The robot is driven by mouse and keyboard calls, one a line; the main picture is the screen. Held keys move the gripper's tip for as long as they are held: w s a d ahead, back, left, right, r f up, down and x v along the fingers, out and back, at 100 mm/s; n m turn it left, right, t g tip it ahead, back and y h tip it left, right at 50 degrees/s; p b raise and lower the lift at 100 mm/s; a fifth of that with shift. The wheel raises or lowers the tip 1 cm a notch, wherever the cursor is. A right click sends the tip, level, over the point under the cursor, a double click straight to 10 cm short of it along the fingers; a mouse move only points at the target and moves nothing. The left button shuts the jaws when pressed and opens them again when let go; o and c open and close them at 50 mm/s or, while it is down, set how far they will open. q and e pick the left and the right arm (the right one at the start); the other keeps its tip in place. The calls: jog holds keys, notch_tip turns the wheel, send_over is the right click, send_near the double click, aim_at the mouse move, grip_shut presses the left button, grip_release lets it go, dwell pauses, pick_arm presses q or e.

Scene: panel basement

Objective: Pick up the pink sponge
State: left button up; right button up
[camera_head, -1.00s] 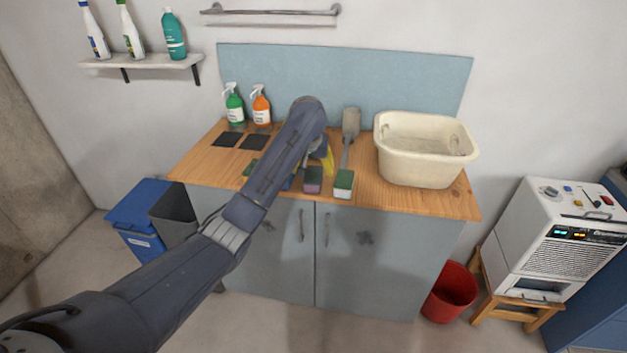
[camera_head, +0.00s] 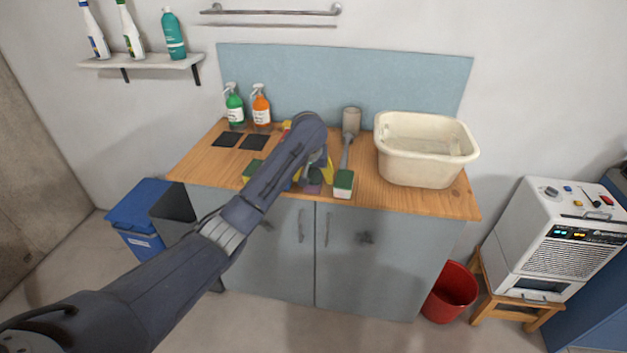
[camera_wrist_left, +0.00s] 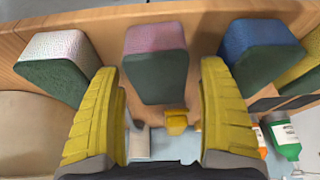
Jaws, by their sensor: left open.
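The pink sponge (camera_wrist_left: 155,40), with a dark green scouring layer, stands near the counter's front edge, in the middle of the left wrist view. My left gripper (camera_wrist_left: 160,72) is open, with one yellow finger on each side of the sponge in that view and gaps showing. I cannot tell whether the fingertips are level with it or still above. In the head view my left gripper (camera_head: 314,172) hangs over the pink sponge (camera_head: 312,189) and hides most of it. My right gripper is not in view.
A white-and-green sponge (camera_wrist_left: 62,55) and a blue sponge (camera_wrist_left: 258,50) flank the pink one closely. A yellow sponge (camera_head: 252,168) lies farther left. A scrub brush (camera_head: 350,130) and cream basin (camera_head: 422,170) are to the right; spray bottles (camera_head: 261,106) stand behind.

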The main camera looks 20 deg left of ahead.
pick_arm(q)
jog(key=shift+f, duration=0.25)
dwell(0.4)
jog(key=shift+c, duration=0.2)
jog(key=c, duration=0.8)
